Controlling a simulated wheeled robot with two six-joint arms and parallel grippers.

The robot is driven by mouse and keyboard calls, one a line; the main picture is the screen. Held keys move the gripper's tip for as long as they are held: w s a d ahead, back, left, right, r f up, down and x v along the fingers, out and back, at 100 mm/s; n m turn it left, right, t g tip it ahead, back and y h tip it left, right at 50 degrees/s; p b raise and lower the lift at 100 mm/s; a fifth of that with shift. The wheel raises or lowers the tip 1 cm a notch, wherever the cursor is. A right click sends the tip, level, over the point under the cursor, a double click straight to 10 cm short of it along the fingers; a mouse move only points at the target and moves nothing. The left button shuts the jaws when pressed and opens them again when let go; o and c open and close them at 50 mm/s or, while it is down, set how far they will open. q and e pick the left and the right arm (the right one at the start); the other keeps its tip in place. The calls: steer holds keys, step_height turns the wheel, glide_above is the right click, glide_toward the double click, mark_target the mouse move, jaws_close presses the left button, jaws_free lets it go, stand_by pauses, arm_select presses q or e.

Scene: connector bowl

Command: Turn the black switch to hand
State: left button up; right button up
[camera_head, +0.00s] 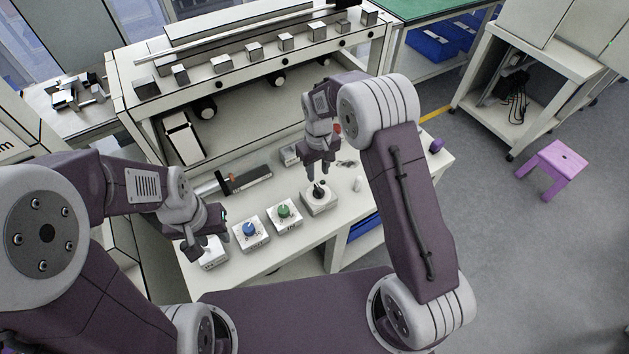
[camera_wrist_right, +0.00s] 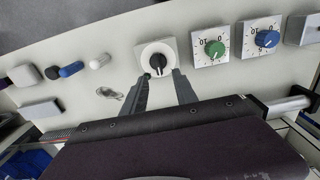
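The black switch (camera_head: 318,189) is a dark rotary knob on a white box (camera_head: 320,204), right of the green and blue knobs on the table. In the right wrist view the black switch (camera_wrist_right: 157,62) sits at the centre of its box, its pointer nearly vertical in the picture. Any labels on the box are too small to read. My right gripper (camera_head: 318,174) points down just above the switch. In the right wrist view its two fingers (camera_wrist_right: 160,75) are apart, with the knob showing between their tips; contact cannot be told. My left gripper (camera_head: 207,243) is over a white box at the left; its fingers are hard to make out.
A green knob box (camera_head: 284,214) and a blue knob box (camera_head: 250,232) stand left of the switch. A dark bar-shaped tool (camera_head: 247,178) lies behind them. Small capsule-like parts, including a blue one (camera_wrist_right: 71,69), lie beyond the switch's other side. A shelf with metal blocks (camera_head: 254,50) stands behind.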

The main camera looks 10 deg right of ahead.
mark_target(319, 188)
steer(key=f, duration=0.2)
steer(key=f+p, duration=0.1)
steer(key=f, duration=0.5)
steer(key=shift+w+d+f+p, duration=0.1)
steer(key=shift+w+d+p, duration=0.05)
steer(key=shift+d+p, duration=0.15)
steer(key=shift+a+f, duration=0.15)
steer(key=shift+f, duration=0.25)
steer(key=shift+f, duration=0.1)
jaws_close()
